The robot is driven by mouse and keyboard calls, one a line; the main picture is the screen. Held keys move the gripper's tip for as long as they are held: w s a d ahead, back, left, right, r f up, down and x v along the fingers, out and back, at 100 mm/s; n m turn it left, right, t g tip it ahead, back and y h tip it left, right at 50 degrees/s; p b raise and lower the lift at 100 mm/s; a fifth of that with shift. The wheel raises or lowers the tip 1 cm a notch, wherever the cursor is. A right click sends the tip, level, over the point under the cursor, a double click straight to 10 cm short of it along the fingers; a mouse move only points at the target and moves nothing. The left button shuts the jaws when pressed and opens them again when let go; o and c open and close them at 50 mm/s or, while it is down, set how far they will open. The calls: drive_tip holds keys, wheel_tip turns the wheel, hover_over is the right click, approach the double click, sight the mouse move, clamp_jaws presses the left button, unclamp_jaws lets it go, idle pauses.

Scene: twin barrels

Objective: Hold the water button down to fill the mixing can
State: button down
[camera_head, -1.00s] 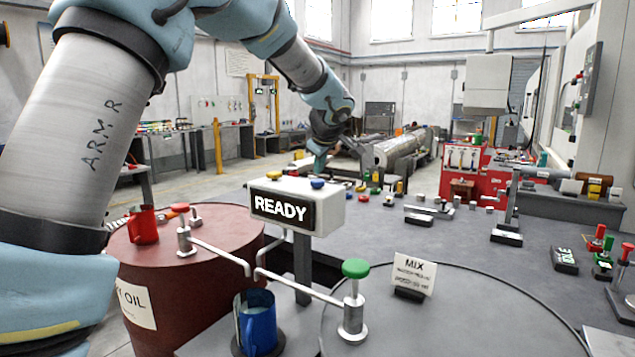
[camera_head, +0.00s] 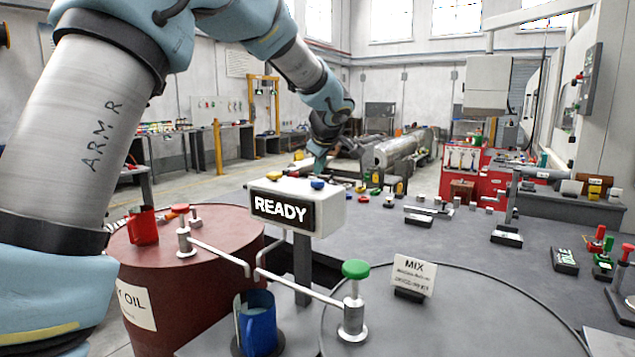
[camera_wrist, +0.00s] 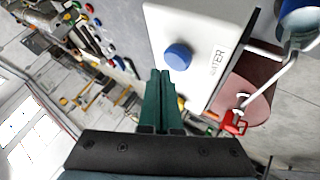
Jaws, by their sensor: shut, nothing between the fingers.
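My gripper (camera_head: 318,171) is shut and empty, pointing down just above the blue button. The shut green fingertips (camera_wrist: 160,75) appear close beside the button; I cannot tell whether they touch it. A blue can (camera_head: 262,325) stands on a round base under the spouts, its top open. How full it is cannot be told.
A dark red oil barrel (camera_head: 190,255) with a red mug (camera_head: 143,226) stands left. A green-topped valve (camera_head: 354,290) stands on the grey barrel lid, beside a MIX card (camera_head: 412,272). The grey table (camera_head: 480,265) behind has open room.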

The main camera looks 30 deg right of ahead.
drive_tip(key=shift+f+b, duration=0.95)
drive_tip(key=shift+b, duration=0.8)
idle(6.2)
